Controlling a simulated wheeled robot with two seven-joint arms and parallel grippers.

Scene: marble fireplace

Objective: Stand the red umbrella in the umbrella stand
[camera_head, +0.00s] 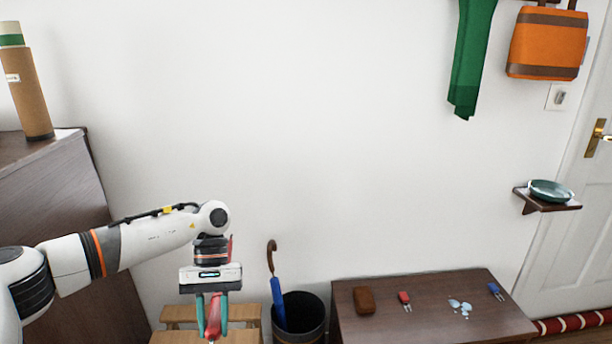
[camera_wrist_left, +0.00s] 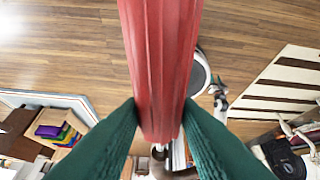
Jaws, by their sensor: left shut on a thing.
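The red umbrella (camera_head: 214,312) is between the teal fingers of my left gripper (camera_head: 208,318), which is shut on it. In the left wrist view the red folded cloth of the umbrella (camera_wrist_left: 162,60) runs between the two fingers (camera_wrist_left: 160,118). In the head view the gripper points down, and the umbrella's lower end is cut off by the frame edge. The umbrella stand (camera_head: 312,322) is a dark round bin to the right of the gripper, apart from it. A blue umbrella (camera_head: 278,300) with a brown crook handle leans in it. My right gripper is not in view.
A light wooden stool (camera_head: 172,325) is behind and below the gripper. Right of the stand, a dark low bench (camera_head: 430,300) holds a brown case (camera_head: 364,300) and small items. A dark cabinet (camera_head: 60,200) stands at left. The white wall between is clear.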

